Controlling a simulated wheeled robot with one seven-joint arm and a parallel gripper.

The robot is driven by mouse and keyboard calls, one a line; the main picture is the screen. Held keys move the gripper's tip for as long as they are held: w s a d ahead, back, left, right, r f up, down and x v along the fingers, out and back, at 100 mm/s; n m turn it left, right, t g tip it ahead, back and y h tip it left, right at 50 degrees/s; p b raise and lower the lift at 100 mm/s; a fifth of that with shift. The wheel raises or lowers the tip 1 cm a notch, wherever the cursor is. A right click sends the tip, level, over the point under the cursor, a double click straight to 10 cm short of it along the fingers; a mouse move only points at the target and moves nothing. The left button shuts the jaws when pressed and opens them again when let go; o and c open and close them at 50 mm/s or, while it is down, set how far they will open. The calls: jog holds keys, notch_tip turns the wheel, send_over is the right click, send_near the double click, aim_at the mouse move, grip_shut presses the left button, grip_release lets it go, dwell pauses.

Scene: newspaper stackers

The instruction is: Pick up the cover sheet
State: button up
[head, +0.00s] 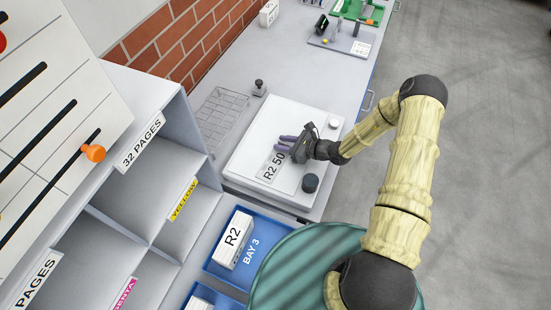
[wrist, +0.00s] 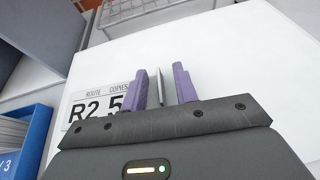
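The cover sheet (head: 269,174) is a pale label marked R2 50. It lies flat on a white slab on the bench, partly hidden by my gripper (head: 278,143). In the wrist view the sheet (wrist: 88,103) shows ROUTE and COPIES at left, its right part behind my left finger. My gripper (wrist: 160,68) has its two purple fingers apart. A thin grey upright piece (wrist: 158,88) stands between them, with a gap on each side. I cannot tell whether this piece belongs to the sheet.
The white slab (head: 262,130) carries a dark knob (head: 310,183) and a white knob (head: 333,123). A wire rack (head: 220,115) and small stamp (head: 259,87) are left of it. Blue bay trays (head: 214,262), one with an R2 stack (head: 232,240), and grey shelves (head: 135,190) are nearer.

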jog(key=shift+c, duration=0.2)
grip_shut()
jog(key=shift+r, duration=0.1)
notch_tip(320, 180, up, 10)
jog(key=b, duration=0.3)
dwell(0.5)
dwell(0.5)
